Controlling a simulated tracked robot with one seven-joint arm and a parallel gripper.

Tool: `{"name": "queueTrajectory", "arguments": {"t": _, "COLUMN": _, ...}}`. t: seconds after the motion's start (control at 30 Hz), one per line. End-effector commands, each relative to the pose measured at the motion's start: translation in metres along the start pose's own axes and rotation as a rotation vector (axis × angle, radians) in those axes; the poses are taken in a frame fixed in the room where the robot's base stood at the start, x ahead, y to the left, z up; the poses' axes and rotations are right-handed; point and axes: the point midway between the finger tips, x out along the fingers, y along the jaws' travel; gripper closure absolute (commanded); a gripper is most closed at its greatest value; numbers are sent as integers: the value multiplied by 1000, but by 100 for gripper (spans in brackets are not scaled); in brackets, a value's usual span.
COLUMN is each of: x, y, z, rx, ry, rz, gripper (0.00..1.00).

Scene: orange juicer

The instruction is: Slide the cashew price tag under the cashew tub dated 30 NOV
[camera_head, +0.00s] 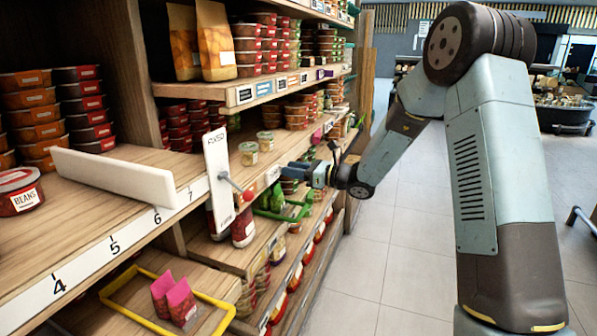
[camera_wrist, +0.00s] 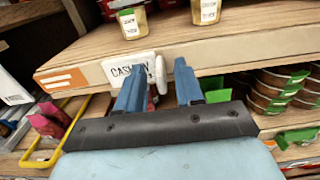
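The white cashew price tag (camera_wrist: 122,68) is on the front edge of a wooden shelf (camera_wrist: 230,47), with a small pale knob at its right end. My gripper (camera_wrist: 158,70) is in front of it with its two blue fingers apart. The left finger covers part of the tag; the knob shows between the fingers. I cannot tell whether they touch it. In the head view my gripper (camera_head: 293,170) is at the same shelf edge. Two small tubs, one left (camera_wrist: 132,22) and one right (camera_wrist: 205,10), stand above on the shelf; their dates are too small to read.
A white panel (camera_head: 215,170) with a red-tipped rod stands left of my gripper. Green-labelled tubs (camera_wrist: 285,85) fill the shelf below, at right. A yellow-rimmed tray (camera_head: 215,318) holds pink packets (camera_head: 178,300). The aisle floor (camera_head: 390,240) is clear.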

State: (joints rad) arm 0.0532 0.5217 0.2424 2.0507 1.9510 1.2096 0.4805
Motion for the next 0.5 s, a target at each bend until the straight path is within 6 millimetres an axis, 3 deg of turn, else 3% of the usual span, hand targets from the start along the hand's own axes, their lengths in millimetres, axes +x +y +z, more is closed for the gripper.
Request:
{"name": "queueTrajectory", "arguments": {"t": 0.17, "x": -14, "y": -1, "z": 0, "rx": 0, "ry": 1, "rz": -4, "gripper": 64}}
{"name": "queueTrajectory", "arguments": {"t": 0.5, "x": -78, "y": 0, "z": -1, "rx": 0, "ry": 0, "rz": -4, "gripper": 64}}
